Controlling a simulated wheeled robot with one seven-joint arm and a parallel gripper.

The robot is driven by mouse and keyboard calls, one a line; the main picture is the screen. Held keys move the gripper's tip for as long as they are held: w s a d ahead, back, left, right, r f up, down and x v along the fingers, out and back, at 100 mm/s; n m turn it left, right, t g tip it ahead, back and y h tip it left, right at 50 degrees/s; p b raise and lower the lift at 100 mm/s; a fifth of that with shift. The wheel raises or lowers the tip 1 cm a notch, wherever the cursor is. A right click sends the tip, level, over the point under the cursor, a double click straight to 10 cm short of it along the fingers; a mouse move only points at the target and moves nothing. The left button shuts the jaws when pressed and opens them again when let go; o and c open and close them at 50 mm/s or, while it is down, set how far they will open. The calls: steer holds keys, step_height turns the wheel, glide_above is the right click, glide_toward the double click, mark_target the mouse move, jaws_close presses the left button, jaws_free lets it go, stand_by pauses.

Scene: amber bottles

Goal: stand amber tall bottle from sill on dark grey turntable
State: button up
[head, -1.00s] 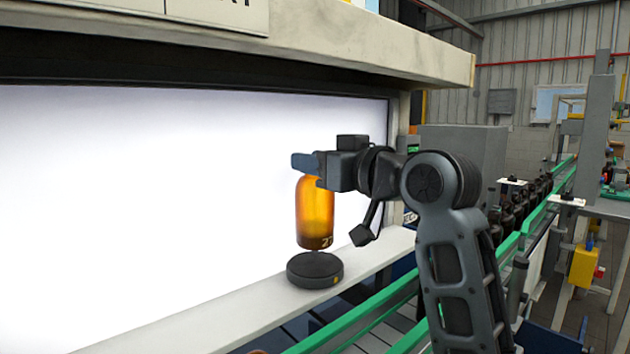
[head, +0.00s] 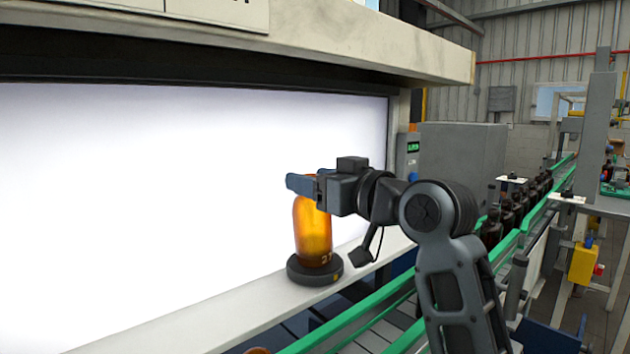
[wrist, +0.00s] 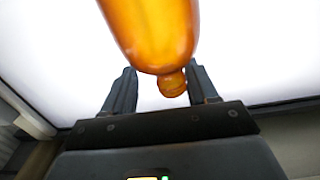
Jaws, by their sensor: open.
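The amber tall bottle (head: 313,232) has its base on the dark grey turntable (head: 315,273), which sits on the pale sill. It leans slightly, its top to the left in the head view. My gripper (head: 303,185) is at the bottle's top, fingers pointing left. In the wrist view the bottle (wrist: 155,35) shows its shoulder and neck between the fingers of my gripper (wrist: 162,88). The fingers are open, with a gap on each side of the neck. The neck is hidden behind the gripper in the head view.
The bright white panel (head: 170,190) stands behind the sill (head: 190,318). A green-railed conveyor (head: 350,325) runs in front, with several dark bottles (head: 508,215) farther back. An overhanging ledge (head: 330,35) is above. The sill left of the turntable is clear.

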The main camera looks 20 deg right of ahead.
steer(key=shift+r, duration=0.1)
steer(key=b+v, duration=0.1)
steer(key=v, duration=1.1)
